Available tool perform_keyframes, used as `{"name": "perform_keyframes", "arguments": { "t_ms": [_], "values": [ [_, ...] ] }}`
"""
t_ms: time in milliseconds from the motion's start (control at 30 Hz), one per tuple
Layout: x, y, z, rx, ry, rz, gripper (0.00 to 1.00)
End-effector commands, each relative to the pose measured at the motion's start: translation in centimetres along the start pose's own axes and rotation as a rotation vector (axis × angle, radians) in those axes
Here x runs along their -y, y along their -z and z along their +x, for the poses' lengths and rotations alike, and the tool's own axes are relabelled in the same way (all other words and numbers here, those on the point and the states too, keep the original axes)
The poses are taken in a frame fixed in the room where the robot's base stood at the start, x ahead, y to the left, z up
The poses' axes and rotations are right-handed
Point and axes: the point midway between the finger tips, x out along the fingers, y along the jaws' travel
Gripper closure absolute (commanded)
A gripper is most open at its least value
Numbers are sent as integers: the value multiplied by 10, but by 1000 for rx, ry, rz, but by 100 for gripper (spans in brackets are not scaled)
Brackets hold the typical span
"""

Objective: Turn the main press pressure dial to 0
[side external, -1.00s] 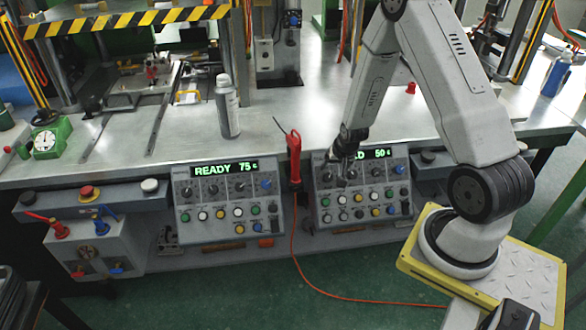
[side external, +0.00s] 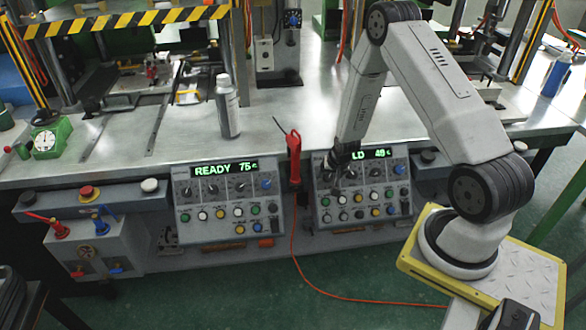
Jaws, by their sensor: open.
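The right control panel (side external: 362,215) has a row of dark dials, a blue knob (side external: 400,169) and rows of coloured buttons below. Its green display (side external: 378,153) is partly covered by my arm and reads "LD 49c". The left control panel (side external: 228,234) has similar dials and a display reading "READY 75c". The labels are too small to read, so I cannot tell which dial is the main press pressure dial. My gripper (side external: 334,166) is open at the upper left of the right panel, close to its leftmost dial, which it hides. I cannot tell whether it touches.
A red-handled tool (side external: 294,160) with an orange cable hangs between the panels. A grey bottle (side external: 227,107) stands on the metal table (side external: 190,135). Press columns and a striped beam (side external: 130,20) stand behind. A green gauge (side external: 46,138) sits at the left.

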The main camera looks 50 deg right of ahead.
Motion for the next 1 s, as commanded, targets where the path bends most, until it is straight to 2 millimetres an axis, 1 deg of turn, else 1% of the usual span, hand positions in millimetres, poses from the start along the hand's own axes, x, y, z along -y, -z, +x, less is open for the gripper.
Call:
{"name": "perform_keyframes", "arguments": {
  "t_ms": [100,233,600,633,667,700,767,800,867,900,1000],
  "values": [
    [0,0,9,0,0,0,20],
    [0,0,15,1,0,1,20],
    [0,0,18,0,0,1,20],
    [0,0,18,0,0,1,23],
    [0,0,18,0,0,1,33],
    [0,0,18,0,0,0,46],
    [0,0,18,0,0,0,65],
    [0,0,18,0,0,0,77],
    [0,0,18,0,0,0,97],
    [0,0,18,0,0,0,100],
    [0,0,18,0,0,0,100]
  ]
}}
